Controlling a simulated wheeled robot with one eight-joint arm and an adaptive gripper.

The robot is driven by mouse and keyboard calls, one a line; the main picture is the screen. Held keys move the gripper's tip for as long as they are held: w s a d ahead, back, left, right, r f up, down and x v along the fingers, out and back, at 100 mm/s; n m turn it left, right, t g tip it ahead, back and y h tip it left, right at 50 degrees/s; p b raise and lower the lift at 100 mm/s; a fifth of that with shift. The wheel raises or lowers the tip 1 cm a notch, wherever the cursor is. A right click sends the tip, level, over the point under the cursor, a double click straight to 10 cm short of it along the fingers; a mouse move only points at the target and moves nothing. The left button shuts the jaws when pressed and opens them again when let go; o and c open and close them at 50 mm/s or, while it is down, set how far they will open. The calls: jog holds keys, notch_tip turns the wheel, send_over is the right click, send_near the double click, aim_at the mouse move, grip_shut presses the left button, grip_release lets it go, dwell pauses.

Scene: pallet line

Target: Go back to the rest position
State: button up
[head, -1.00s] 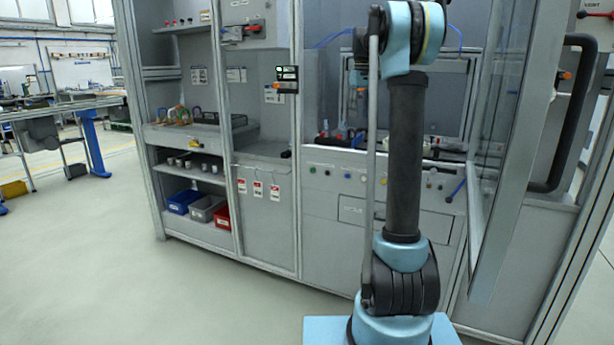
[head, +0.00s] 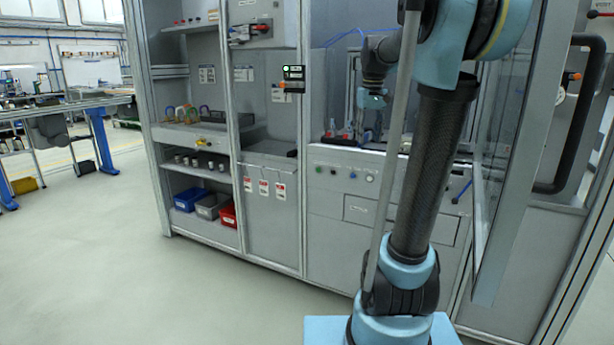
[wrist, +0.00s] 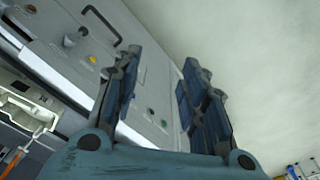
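My gripper (wrist: 160,65) shows in the wrist view with its two blue-grey fingers spread apart and nothing between them. Behind the fingers is the grey front panel (wrist: 75,25) with its buttons and dark handle, and pale floor to the right. In the head view, my arm leans up to the right, and its forearm reaches back left to a wrist end (head: 372,98) in front of the open work bay. The fingers are too small and dark to make out there.
An open glass door (head: 492,200) and its frame stand close to the right of my arm. Shelves at left hold blue, grey and red bins (head: 208,206). A small control box (head: 292,79) shows a green light.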

jog(key=s+a+f+m+t, duration=0.1)
jog(key=s+f+m, duration=0.1)
jog(key=s+f, duration=2.4)
jog(key=shift+s+a+f, duration=0.15)
jog(key=shift+s+a, duration=0.1)
jog(key=shift+s, duration=1)
jog(key=shift+w+f, duration=0.2)
jog(key=shift+w, duration=0.25)
